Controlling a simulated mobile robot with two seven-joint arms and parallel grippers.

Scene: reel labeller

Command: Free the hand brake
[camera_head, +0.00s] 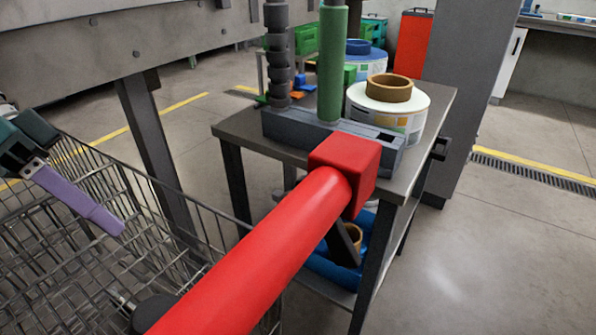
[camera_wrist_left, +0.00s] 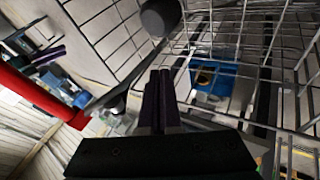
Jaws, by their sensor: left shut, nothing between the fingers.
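My left gripper (camera_head: 121,229) reaches in from the left over the wire basket. Its purple fingers are together and empty, and they fill the middle of the left wrist view (camera_wrist_left: 158,78). A dark round knob (camera_wrist_left: 160,17) on a grey lever, which looks like the hand brake, is just beyond the fingertips and apart from them. In the head view the knob (camera_head: 155,312) is low, beside the thick red bar (camera_head: 255,245), which hides part of the lever area. What seems to be my right gripper (camera_wrist_left: 47,57) is small at the upper left of the wrist view; its opening is unclear.
The wire basket (camera_head: 70,265) lies under and around my left gripper. Beyond the red bar stands a grey table (camera_head: 235,125) with a green post (camera_head: 331,65), a dark ribbed post (camera_head: 277,50) and a label reel (camera_head: 410,104). The floor at right is clear.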

